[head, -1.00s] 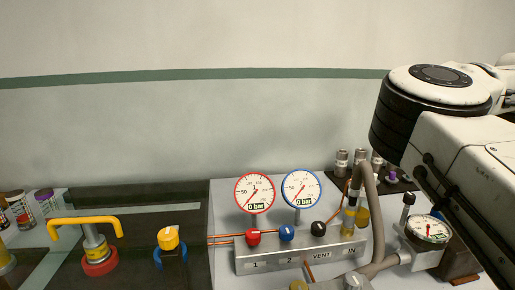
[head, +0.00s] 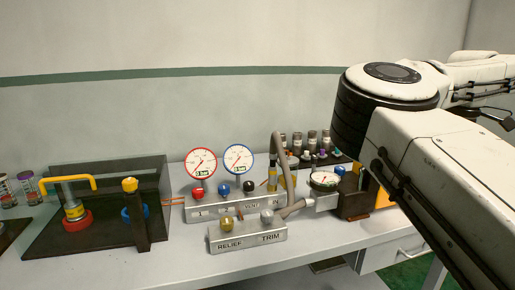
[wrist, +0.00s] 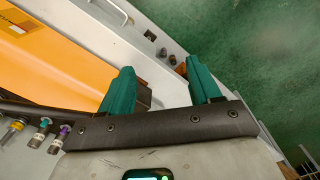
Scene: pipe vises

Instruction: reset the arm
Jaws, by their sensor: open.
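My gripper (wrist: 160,88) shows in the wrist view with its two green fingers spread apart and nothing between them. Below the fingers in that view are the table's pale edge and the green floor. In the head view my white and black arm fills the right side and reaches off toward the upper right. My gripper is not clearly visible in the head view.
An orange case (wrist: 60,60) lies near my gripper. Green floor (wrist: 250,50) is open.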

